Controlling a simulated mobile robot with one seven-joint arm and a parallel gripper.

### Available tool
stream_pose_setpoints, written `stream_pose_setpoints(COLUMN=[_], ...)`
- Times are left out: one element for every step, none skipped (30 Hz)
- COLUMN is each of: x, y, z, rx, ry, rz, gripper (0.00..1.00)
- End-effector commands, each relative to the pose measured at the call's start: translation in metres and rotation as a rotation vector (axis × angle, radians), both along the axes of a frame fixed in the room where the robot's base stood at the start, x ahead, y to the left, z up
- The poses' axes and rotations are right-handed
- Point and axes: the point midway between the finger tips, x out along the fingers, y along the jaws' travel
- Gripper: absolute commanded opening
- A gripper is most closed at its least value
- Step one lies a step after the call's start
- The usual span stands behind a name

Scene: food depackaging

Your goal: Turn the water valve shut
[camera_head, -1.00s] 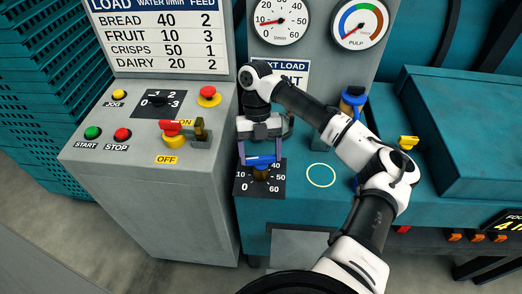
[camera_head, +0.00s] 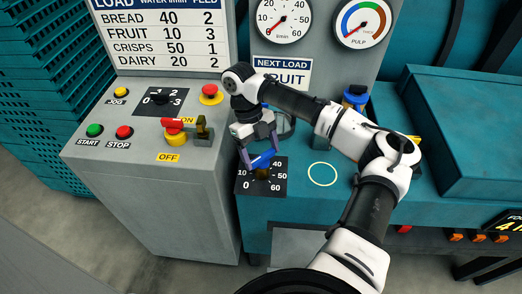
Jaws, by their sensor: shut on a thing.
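The water valve is a blue bar handle (camera_head: 263,159) on a brass stem, above a black dial plate (camera_head: 279,187) marked 0 to 60. My gripper (camera_head: 259,156) points down from above and is shut on the blue handle, one finger at each end. The handle sits tilted in the picture, right end higher. The gripper hides part of the dial, so I cannot tell which mark the valve points to. The l/min gauge (camera_head: 284,21) behind has its red needle pointing lower left, near the low end.
Left of the valve stands a grey control console (camera_head: 145,195) with buttons, a selector and a red-yellow lever (camera_head: 173,130). A NEXT LOAD sign (camera_head: 284,73) reads FRUIT. A bare ringed spot (camera_head: 322,174) lies right of the dial.

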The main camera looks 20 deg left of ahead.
Motion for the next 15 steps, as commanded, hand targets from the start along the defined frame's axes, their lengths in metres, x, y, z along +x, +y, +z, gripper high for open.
stream_pose_setpoints(x=[0.0006,0.0006,0.0006,0.0006,0.0006,0.0006,0.0006,0.0006,0.0005,0.0006,0.0005,0.0006,0.0005,0.0005,0.0004], y=[0.0002,0.0002,0.0002,0.0002,0.0002,0.0002,0.0002,0.0002,0.0001,0.0002,0.0001,0.0002,0.0001,0.0001,0.0001], z=[0.0008,0.0008,0.0008,0.0008,0.0008,0.0008,0.0008,0.0008,0.0008,0.0008,0.0008,0.0008,0.0008,0.0007,0.0006], rx=[0.001,0.001,0.001,0.001,0.001,0.001,0.001,0.001,0.001,0.001,0.001,0.001,0.001,0.001,0.001], ry=[-0.002,-0.003,-0.003,-0.003,-0.003,-0.003,-0.003,-0.003,-0.003,-0.003,-0.003,-0.003,-0.003,-0.003,-0.002], rz=[0.004,0.005,0.006,0.006,0.006,0.006,0.006,0.006,0.006,0.006,0.006,0.005,0.005,0.005,0.005], gripper=[0.55,0.55,0.55,0.55,0.55,0.55,0.55,0.55,0.55,0.55,0.55,0.81,0.85,0.89,0.94])
